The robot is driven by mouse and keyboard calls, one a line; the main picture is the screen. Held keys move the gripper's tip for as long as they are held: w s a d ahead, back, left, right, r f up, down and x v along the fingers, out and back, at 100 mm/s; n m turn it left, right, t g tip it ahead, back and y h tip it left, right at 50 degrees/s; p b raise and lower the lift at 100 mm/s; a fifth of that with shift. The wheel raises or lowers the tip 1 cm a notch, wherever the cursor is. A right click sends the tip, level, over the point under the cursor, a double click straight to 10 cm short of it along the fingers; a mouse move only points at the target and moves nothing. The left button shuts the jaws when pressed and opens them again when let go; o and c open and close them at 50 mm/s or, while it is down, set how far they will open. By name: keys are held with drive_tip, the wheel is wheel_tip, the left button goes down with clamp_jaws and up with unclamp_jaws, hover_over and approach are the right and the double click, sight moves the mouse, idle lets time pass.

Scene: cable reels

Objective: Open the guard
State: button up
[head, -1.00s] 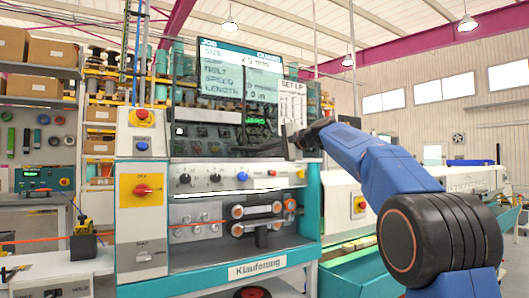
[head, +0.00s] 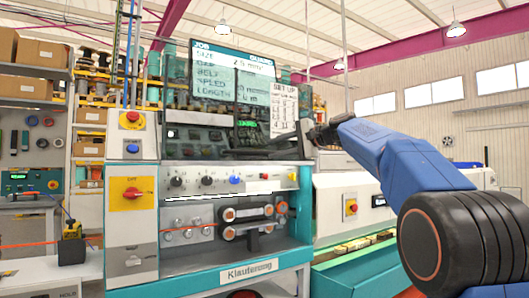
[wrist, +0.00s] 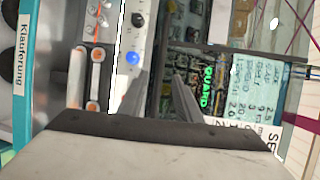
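The machine (head: 250,268) labelled Klauferung stands in front of me. A dark see-through panel (head: 188,133), which looks like the guard, spans its upper part above the knob row. I cannot tell whether the guard is latched. My gripper (head: 240,150) is in front of the panel's lower right part. A green lit GUARD label (wrist: 207,86) shows beside the right finger. Contact with the panel cannot be told.
Below are a knob row with a blue button (head: 235,180), belt rollers (head: 250,213), and a yellow plate with a red switch (head: 133,193). A red stop button (head: 132,117) sits above left. A display (head: 235,72) hangs above. Shelves with boxes (head: 40,53) stand left.

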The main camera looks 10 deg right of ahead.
drive_tip(key=v, duration=0.8)
drive_tip(key=shift+s+d, duration=0.15)
drive_tip(key=s+a+f+n+g+h, duration=0.2)
drive_tip(key=s+a+f+h, duration=0.15)
drive_tip(key=s+f, duration=0.85)
drive_tip(key=s+a+f+n+g+h, duration=0.3)
drive_tip(key=s+f, duration=0.5)
drive_tip(key=f, duration=0.8)
drive_tip(key=s+d+f+n+g+h, duration=0.1)
drive_tip(key=s+f+n+h, duration=0.1)
drive_tip(key=s+f, duration=1)
drive_tip(key=s+d+f+n+g+h, duration=0.1)
drive_tip(key=s+f+n+h, duration=0.1)
drive_tip(key=s+f, duration=0.9)
wheel_tip(320, 180, down, 6)
drive_tip(key=shift+s+d+r+n, duration=0.1)
drive_tip(key=shift+s+d+n, duration=0.25)
drive_tip(key=shift+n, duration=0.55)
drive_tip(key=shift+a, duration=0.1)
